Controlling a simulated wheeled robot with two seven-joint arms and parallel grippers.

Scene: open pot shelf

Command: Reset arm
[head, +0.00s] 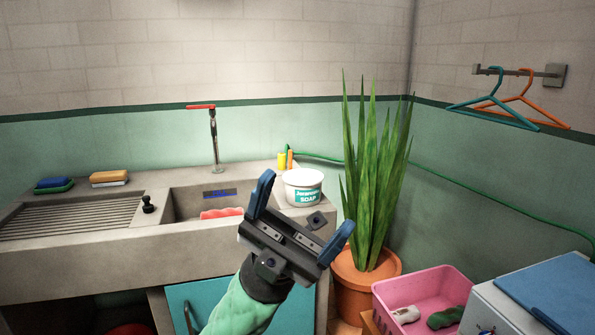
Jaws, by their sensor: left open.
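My left gripper (305,210) is in the middle of the head view, in front of the sink counter's right end. Its two blue-tipped fingers are spread apart and point up and to the right. Nothing is between them. My green left forearm comes in from below and ends at the dark gripper body. The gripper hides part of the counter's front corner and the cabinet below. My right gripper is not in view.
The concrete sink (100,255) holds a soap tub (302,186), a brush (108,177) and a sponge (53,183). A potted plant (370,200) stands right of the gripper. A pink crate (440,283) and a white box with a blue lid (550,290) are at lower right. Hangers (505,108) hang on the wall.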

